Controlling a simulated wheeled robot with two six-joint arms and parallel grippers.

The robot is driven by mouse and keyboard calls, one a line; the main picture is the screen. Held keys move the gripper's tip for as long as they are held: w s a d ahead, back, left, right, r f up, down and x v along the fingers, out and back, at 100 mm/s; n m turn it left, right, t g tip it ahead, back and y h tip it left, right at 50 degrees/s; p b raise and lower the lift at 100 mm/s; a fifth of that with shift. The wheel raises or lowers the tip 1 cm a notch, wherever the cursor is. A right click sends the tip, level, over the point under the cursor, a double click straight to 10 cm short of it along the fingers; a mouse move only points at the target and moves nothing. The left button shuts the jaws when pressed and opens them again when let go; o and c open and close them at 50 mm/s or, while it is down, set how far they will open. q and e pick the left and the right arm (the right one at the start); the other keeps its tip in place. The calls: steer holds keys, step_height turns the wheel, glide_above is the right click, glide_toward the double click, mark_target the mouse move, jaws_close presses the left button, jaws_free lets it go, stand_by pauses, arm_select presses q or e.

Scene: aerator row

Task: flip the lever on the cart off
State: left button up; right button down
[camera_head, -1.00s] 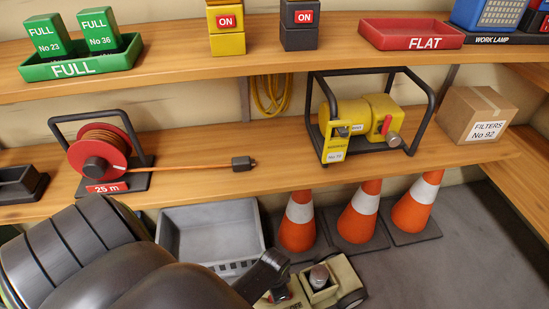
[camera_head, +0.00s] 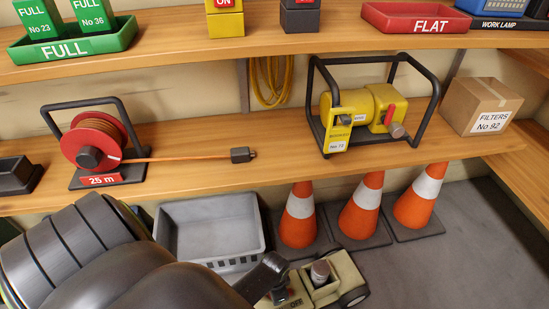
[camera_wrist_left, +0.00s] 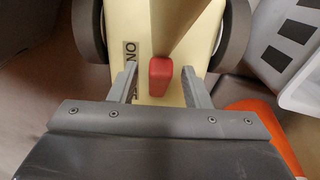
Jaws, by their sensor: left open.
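The cart (camera_head: 340,277) is beige with dark wheels and stands on the floor below the shelves, partly hidden by my left arm. In the left wrist view the cart's beige top (camera_wrist_left: 150,25) fills the upper middle. A red lever (camera_wrist_left: 160,78) sits on it, with an ON label (camera_wrist_left: 131,54) beside it; another label is partly hidden behind a finger. My left gripper (camera_wrist_left: 159,70) is open, with one finger on each side of the red lever and visible gaps to both. I cannot tell contact in depth. My right gripper is not in view.
A grey crate (camera_head: 210,208) stands left of the cart. Several orange cones (camera_head: 299,235) stand behind it. A yellow machine in a black frame (camera_head: 362,108) and a cable reel (camera_head: 93,146) sit on the shelf above. Grey floor at the right is clear.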

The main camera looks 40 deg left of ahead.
arm_select(q)
steer(key=shift+f, duration=0.15)
jaws_close()
